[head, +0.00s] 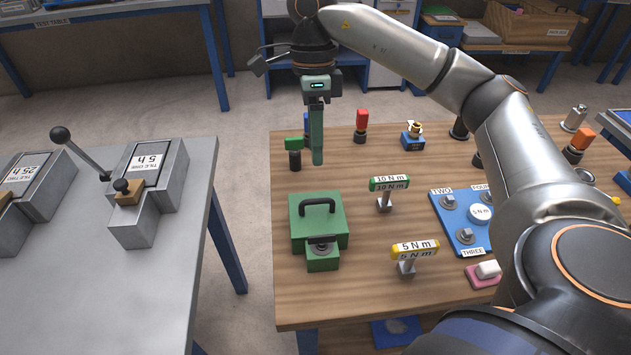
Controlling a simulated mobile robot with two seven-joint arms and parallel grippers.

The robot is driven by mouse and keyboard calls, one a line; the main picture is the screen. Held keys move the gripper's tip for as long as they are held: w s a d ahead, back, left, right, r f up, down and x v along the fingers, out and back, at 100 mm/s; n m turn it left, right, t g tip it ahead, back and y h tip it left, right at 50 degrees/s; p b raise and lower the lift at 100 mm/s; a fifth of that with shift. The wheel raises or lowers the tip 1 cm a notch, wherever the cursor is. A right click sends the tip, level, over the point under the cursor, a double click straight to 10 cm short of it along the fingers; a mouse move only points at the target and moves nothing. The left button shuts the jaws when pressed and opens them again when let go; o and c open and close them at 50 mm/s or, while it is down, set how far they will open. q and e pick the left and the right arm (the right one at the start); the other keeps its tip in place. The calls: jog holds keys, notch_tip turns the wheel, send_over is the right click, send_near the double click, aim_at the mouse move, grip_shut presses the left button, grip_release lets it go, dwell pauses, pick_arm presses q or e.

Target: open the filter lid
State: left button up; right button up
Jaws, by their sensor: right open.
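A green box (305,235) with a black arched handle (319,206) on its lid stands at the left of the wooden table; no label names it as the filter. Its lid lies flat and closed. A smaller green block with a dark latch-like part (322,240) is at its front. My right gripper (317,160) points down with green fingers, behind and above the box and apart from the handle. It is open and seen edge-on, with nothing visible in it. My left gripper is not in view.
Torque tools marked 10 N m (389,184) and 5 N m (414,249) stand right of the box. A blue plate (455,222) lies beyond them. Grey machines (150,190) with a lever occupy the left bench.

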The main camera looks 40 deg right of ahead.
jog(key=b, duration=0.3)
send_over(316, 210)
notch_tip(316, 210, down, 9)
jog(key=shift+r, duration=0.1)
jog(key=shift+f, duration=0.4)
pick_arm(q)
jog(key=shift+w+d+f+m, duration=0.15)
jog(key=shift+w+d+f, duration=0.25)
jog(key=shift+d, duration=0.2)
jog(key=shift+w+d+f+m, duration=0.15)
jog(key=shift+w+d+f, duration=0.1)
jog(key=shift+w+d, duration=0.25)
pick_arm(e)
jog(key=shift+f, duration=0.1)
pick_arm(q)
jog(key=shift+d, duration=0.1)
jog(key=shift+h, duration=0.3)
pick_arm(e)
jog(key=shift+c, duration=0.2)
jog(key=c, duration=0.6)
grip_shut()
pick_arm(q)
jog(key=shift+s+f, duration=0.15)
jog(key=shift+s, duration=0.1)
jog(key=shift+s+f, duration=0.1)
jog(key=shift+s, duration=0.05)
